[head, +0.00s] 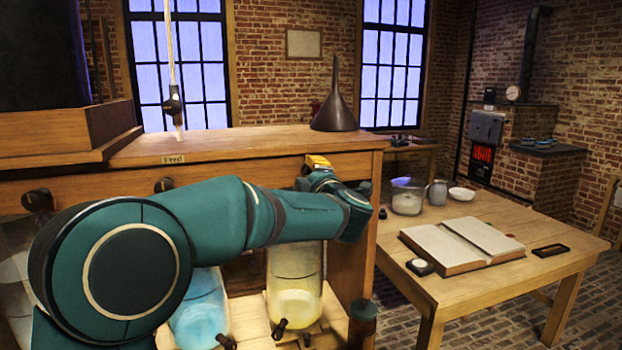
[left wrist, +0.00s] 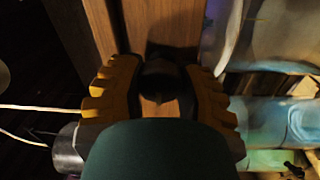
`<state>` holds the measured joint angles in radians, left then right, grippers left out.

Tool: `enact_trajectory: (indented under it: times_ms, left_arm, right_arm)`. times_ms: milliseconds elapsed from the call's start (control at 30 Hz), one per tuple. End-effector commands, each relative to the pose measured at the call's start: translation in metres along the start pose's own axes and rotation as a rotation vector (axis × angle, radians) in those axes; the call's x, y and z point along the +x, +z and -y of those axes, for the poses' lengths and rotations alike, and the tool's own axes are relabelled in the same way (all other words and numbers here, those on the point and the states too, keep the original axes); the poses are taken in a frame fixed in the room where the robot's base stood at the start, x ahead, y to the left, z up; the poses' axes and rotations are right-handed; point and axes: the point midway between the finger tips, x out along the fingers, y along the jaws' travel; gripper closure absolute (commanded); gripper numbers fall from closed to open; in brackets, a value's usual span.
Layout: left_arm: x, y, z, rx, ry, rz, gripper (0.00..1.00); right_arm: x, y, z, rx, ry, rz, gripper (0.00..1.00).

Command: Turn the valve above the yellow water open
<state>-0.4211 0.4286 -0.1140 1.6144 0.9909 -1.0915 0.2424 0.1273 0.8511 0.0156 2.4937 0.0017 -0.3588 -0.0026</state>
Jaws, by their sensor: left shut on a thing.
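A glass jar of yellow water (head: 295,297) stands in the lower part of the wooden stand, right of the jar of blue water (head: 200,312). My left gripper (head: 318,165) is at the stand's front, above the yellow water, with its yellow finger pads partly showing. In the left wrist view my left gripper (left wrist: 160,88) has its ridged yellow fingers on both sides of a dark round knob (left wrist: 160,78), the valve, and is shut on it. In the head view the valve is mostly hidden by the gripper, so its turn angle cannot be told. My right gripper is not in view.
Other dark valves (head: 38,200) and (head: 165,184) sit along the stand's front (head: 230,165). Small dark taps (head: 280,328) show low by the jars. A funnel (head: 335,105) stands on top. A table (head: 480,285) with an open book (head: 462,243) is at the right.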

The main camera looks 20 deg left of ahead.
Motion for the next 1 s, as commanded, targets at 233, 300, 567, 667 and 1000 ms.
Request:
enact_trajectory:
  times_ms: [233,300,567,667,1000]
  left_arm:
    - [0.0003,-0.0005,0.0001,-0.045,0.000,-0.005,1.00]
    - [0.0003,-0.0005,0.0001,-0.049,0.000,-0.006,1.00]
    - [0.0004,-0.0006,0.0001,-0.050,0.000,-0.006,1.00]
    - [0.0004,-0.0006,0.0001,-0.050,0.000,-0.006,0.55]
    - [0.0001,-0.0002,0.0001,-0.049,0.000,-0.004,0.30]
  right_arm:
    - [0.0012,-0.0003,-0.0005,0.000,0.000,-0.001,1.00]
    - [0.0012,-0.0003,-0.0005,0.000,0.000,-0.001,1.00]
    - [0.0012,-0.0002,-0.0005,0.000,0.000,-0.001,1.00]
    - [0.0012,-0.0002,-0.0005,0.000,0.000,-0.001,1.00]
    - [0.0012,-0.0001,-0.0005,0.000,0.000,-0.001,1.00]
